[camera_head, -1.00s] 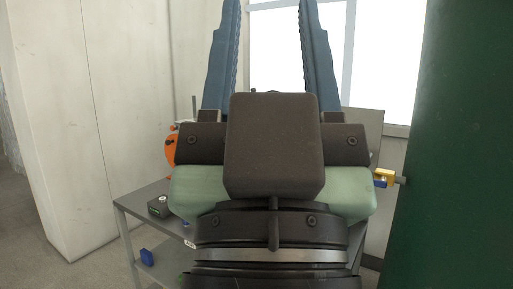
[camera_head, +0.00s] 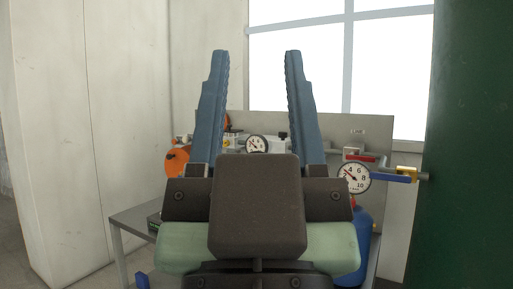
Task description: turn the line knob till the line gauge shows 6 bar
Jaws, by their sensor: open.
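The line gauge (camera_head: 354,178) is a round white dial on the right, below a panel label that reads LINE. Its marks 4, 6, 8 and 10 show; the dark needle seems to point to the upper left, but its exact value is too small to tell. I cannot make out the line knob for sure; my gripper may hide it. My gripper (camera_head: 254,56) is open, its two blue fingers pointing up with nothing between them. The line gauge is to the right of the fingers.
A second gauge (camera_head: 256,144) shows between my fingers, farther back. An orange round part (camera_head: 177,161) is at left. A blue lever (camera_head: 391,179) and brass fitting (camera_head: 406,172) stand right of the line gauge, near a dark green body (camera_head: 470,150). A grey bench (camera_head: 130,217) is below.

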